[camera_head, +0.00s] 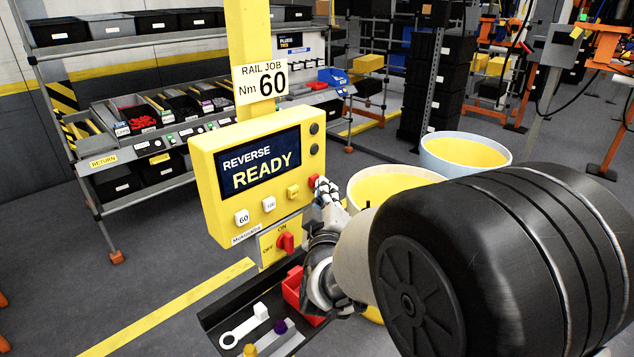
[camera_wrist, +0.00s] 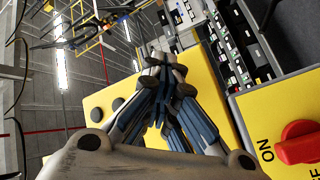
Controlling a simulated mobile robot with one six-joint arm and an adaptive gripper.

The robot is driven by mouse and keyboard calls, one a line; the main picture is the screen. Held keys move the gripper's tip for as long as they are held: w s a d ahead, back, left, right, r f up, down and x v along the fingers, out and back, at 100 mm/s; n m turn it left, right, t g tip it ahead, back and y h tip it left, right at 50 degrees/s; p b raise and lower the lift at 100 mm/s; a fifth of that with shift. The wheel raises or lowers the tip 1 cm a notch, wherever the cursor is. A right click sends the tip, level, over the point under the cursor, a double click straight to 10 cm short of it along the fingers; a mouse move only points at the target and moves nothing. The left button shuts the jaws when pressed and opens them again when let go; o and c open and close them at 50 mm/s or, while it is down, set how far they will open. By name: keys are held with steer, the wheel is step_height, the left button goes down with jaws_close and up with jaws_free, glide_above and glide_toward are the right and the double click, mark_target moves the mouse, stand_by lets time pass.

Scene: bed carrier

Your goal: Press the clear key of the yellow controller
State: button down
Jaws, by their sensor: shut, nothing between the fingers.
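The yellow controller (camera_head: 208,155) stands on a yellow post, its screen (camera_head: 259,161) reading "REVERSE READY". Along its lower front sit a white key marked 60 (camera_head: 242,217), a white key (camera_head: 269,204) that seems to read 100, a yellow key (camera_head: 293,191) and a red key (camera_head: 312,180). The lettering of the yellow and red keys is too small to read, so I cannot tell which is clear. My gripper (camera_head: 323,186) is shut and empty at the controller's lower right corner, close by the red key; contact is unclear. In the wrist view its fingers (camera_wrist: 165,72) hide part of the yellow housing (camera_wrist: 100,98).
Below the controller is a yellow switch plate with a red ON/OFF knob (camera_head: 286,242), also in the wrist view (camera_wrist: 298,143). A dark tray (camera_head: 216,314) with tools lies under it. Two yellow-filled tubs (camera_head: 466,151) stand behind my arm. Shelves with bins are at left.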

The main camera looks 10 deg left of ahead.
steer(key=shift+s+d+b, duration=0.3)
steer(key=shift+s+d, duration=0.2)
steer(key=shift+d, duration=0.15)
steer(key=s+d, duration=0.1)
steer(key=d, duration=0.1)
steer(key=s+d+b, duration=0.1)
steer(key=s+d, duration=0.1)
stand_by(0.4)
stand_by(0.4)
steer(key=s+d+f+m+g, duration=0.2)
steer(key=s+d+m+g, duration=0.1)
steer(key=s, duration=0.7)
steer(key=s+d+f+m+g+h, duration=0.1)
steer(key=s+d+f+m+g, duration=0.2)
steer(key=s+d+g, duration=0.3)
steer(key=s+d+f+m+g+h, duration=0.1)
steer(key=s+d+m+g, duration=0.3)
steer(key=s, duration=1.2)
steer(key=shift+s+d+f+m+g, duration=0.25)
steer(key=shift+d+f+m+g, duration=0.3)
steer(key=shift+d, duration=0.5)
steer(key=shift+f, duration=0.1)
